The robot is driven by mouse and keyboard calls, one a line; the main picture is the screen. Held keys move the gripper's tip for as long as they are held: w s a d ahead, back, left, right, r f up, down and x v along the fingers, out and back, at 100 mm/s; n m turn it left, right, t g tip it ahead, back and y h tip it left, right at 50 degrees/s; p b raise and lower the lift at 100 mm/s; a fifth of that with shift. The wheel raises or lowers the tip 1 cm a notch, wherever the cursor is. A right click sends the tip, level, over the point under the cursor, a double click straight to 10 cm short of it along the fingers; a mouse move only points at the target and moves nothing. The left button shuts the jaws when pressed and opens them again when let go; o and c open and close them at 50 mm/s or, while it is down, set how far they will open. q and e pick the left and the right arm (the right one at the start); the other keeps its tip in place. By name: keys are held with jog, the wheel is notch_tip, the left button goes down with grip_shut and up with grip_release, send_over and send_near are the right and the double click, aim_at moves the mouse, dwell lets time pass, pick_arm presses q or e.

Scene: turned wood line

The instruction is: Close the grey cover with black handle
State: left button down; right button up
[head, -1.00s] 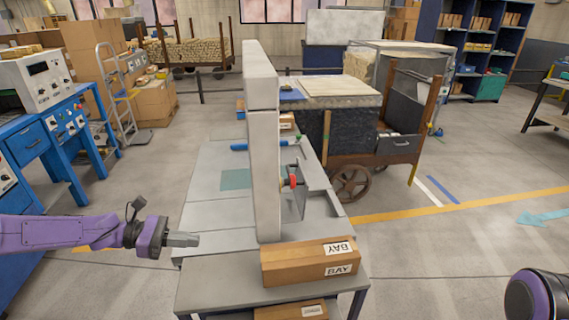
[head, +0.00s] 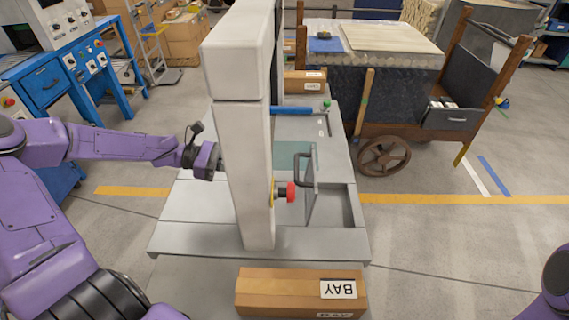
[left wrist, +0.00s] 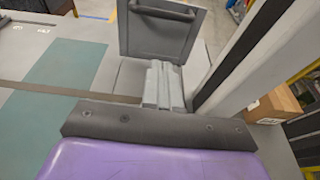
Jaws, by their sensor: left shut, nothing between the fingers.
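The grey cover (head: 312,203) stands open, roughly upright, on the grey bench just right of a tall white pillar. Its black handle (head: 299,168) is on its left face. In the left wrist view the cover (left wrist: 157,38) stands ahead of the fingers, with the handle (left wrist: 160,10) along its top part. My left gripper (left wrist: 164,86) is shut and empty, pointing at the cover's lower part; I cannot tell whether they touch. In the head view its fingertips are hidden behind the pillar. Only part of my right arm shows, at the lower right edge; its gripper is out of view.
The white pillar (head: 246,175) stands between my left wrist and the cover. A red knob (head: 290,192) juts from its right side. A cardboard box marked BAY (head: 270,291) sits at the front. A wooden cart (head: 395,95) stands right.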

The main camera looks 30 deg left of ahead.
aim_at(300, 184)
pick_arm(q)
jog(key=w+d, duration=0.4)
jog(key=d, duration=0.5)
jog(key=shift+w+d, duration=0.3)
jog(key=shift+w, duration=0.05)
